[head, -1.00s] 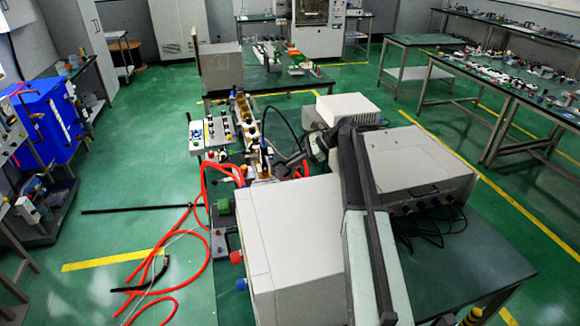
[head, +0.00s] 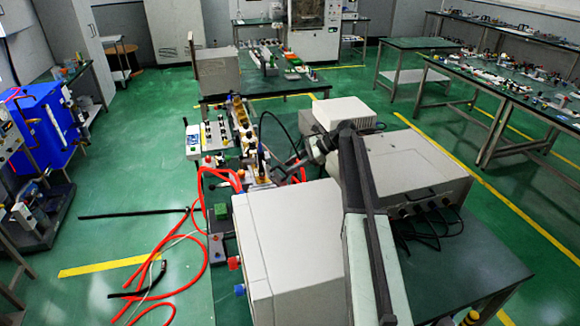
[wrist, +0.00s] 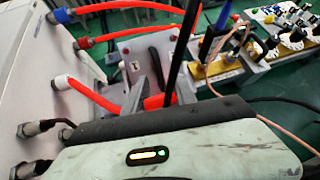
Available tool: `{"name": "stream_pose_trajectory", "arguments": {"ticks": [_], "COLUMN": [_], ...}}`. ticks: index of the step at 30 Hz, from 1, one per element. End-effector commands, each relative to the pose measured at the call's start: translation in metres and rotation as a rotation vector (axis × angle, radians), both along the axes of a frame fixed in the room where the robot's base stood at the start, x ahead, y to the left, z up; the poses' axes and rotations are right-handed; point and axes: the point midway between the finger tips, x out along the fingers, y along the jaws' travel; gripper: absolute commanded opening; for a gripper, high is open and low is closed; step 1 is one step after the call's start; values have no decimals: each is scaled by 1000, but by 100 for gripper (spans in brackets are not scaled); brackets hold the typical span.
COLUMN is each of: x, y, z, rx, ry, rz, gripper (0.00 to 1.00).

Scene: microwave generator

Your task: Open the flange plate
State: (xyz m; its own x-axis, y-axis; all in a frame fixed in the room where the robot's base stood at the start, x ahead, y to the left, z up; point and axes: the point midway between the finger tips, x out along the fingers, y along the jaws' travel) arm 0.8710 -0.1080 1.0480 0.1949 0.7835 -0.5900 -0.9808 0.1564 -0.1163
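I cannot single out the flange plate with certainty. In the wrist view, a light grey upright plate (wrist: 135,52) stands beyond my gripper, at the near end of a row of gold waveguide parts (wrist: 215,68). The row also shows in the head view (head: 240,112). My gripper (head: 284,172) reaches left from my arm toward the near end of this row. In the wrist view, grey finger-like parts of my gripper (wrist: 147,92) show in front of the plate, beside a red hose. Their tips are partly hidden, and contact with anything is unclear.
A white instrument box (head: 290,245) stands close on the near side, with red hoses (wrist: 95,95) plugged into it. Another grey instrument (head: 415,165) stands to the right. Red hoses and dark rods lie on the floor at left.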

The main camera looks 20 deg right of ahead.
Motion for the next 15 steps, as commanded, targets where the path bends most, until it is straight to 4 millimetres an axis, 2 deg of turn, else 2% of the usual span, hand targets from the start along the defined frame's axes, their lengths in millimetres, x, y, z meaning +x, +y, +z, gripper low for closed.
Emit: {"name": "stream_pose_trajectory", "arguments": {"ticks": [1, 7, 10, 15], "x": [-1, -9, -11, -12], "y": [-8, -39, -48, -50], "z": [11, 35, 40, 37], "rx": [0, -1, -1, -1], "ry": [0, 1, 0, 0], "rz": [-1, -3, -2, -1], "gripper": [33, 33, 33, 33]}}
